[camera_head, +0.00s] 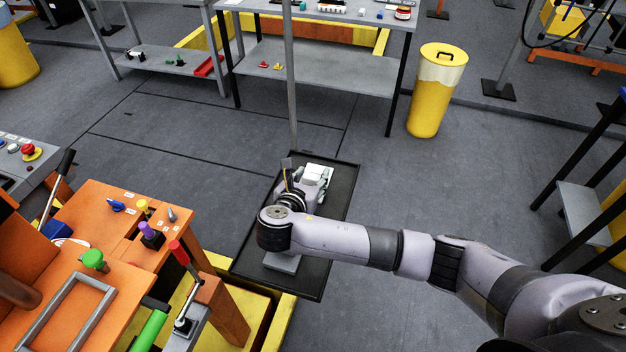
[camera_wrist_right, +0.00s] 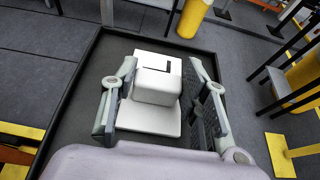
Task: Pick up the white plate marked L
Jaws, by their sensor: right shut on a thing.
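The white plate marked L (camera_wrist_right: 157,84) is a thick white block with a black L on top and a flat white base. It sits over the black tray, between the fingers of my right gripper (camera_wrist_right: 160,95), which is shut on it. In the head view the white plate (camera_head: 318,170) shows at the far part of the tray, partly hidden by my right gripper (camera_head: 312,185). I cannot tell whether it touches the tray. My left gripper is not in view.
The black tray (camera_head: 338,208) has a pale slab (camera_head: 282,262) at its near end, partly under my right arm. An orange workbench (camera_head: 120,235) with levers and knobs stands left. A grey pole (camera_head: 290,80) rises behind the tray. A yellow bin (camera_head: 427,100) stands beyond on open floor.

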